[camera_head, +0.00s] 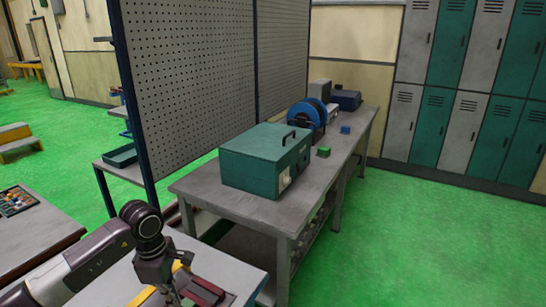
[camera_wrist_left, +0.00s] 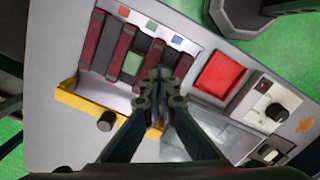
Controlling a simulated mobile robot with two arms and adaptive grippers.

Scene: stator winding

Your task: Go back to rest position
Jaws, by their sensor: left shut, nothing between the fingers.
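My left gripper (camera_wrist_left: 160,80) is shut with nothing between its fingers. In the left wrist view its fingertips are in front of a panelled machine (camera_wrist_left: 75,140), and I cannot tell whether they touch it. The machine has dark red bars (camera_wrist_left: 120,50), a green block (camera_wrist_left: 133,67) among them, a yellow rail (camera_wrist_left: 88,112) and a red square (camera_wrist_left: 219,75). In the head view the left arm comes in at the lower left, over a grey table (camera_head: 215,258), and its fingers are hard to make out near the bottom edge. My right gripper is not in view.
A long grey workbench (camera_head: 190,188) holds a green case (camera_head: 262,160), a blue reel (camera_head: 305,115) and small green (camera_head: 323,152) and blue (camera_head: 345,130) blocks. A perforated panel (camera_head: 190,80) stands behind it. Green floor (camera_head: 430,240) is clear at the right.

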